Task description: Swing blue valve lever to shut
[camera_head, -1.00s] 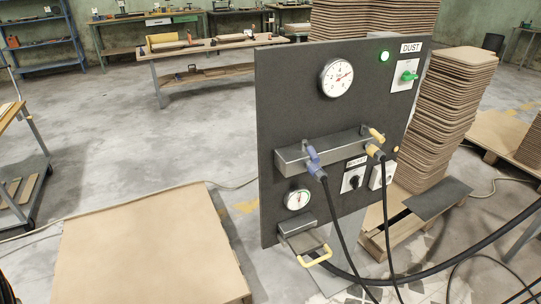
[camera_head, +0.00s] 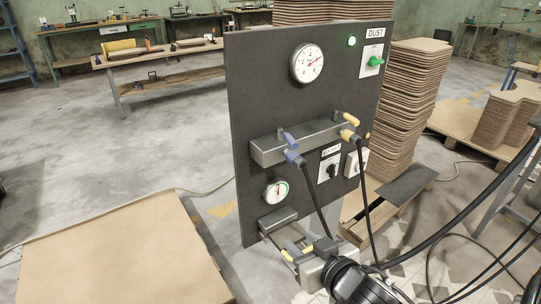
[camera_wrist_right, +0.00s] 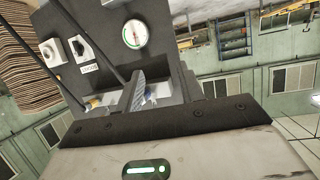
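The blue valve lever (camera_head: 291,140) sits at the left part of a grey box (camera_head: 270,151) on a dark upright panel (camera_head: 255,100). It slants, with a black hose below it. A yellow lever (camera_head: 350,119) is to its right on the same box. My left gripper is not in view.
A pressure gauge (camera_head: 307,63) and a green light (camera_head: 351,41) are on the panel, with a small gauge (camera_head: 275,191) lower down. Black hoses hang in front. Stacked boards (camera_head: 410,100) stand to the right. A flat board (camera_head: 115,250) lies left.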

